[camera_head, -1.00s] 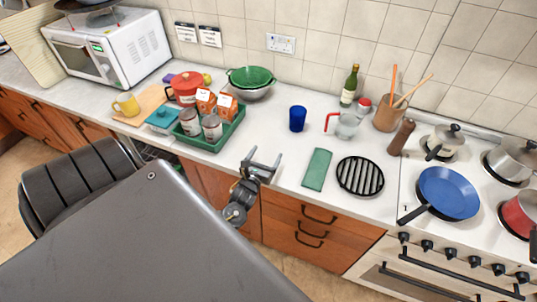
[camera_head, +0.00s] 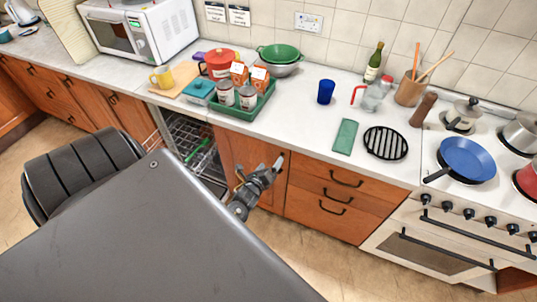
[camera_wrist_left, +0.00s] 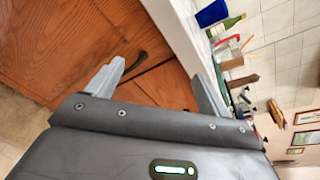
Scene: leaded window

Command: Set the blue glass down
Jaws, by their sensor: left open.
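The blue glass (camera_head: 326,91) stands upright on the white counter (camera_head: 290,122), left of a clear jug with a red handle. It also shows in the left wrist view (camera_wrist_left: 212,13), beyond the counter edge. My left gripper (camera_head: 268,166) is open and empty, in front of the cabinet doors and below the counter's front edge, well apart from the glass. Its two fingers (camera_wrist_left: 155,85) are spread in the left wrist view with nothing between them. My right gripper is in neither view.
A green tray (camera_head: 240,112) with jars and cartons stands left of the glass. The jug (camera_head: 369,98), a green cloth (camera_head: 345,136) and a black trivet (camera_head: 386,143) are to its right. An open dishwasher (camera_head: 190,140) is below. Bare counter lies before the glass.

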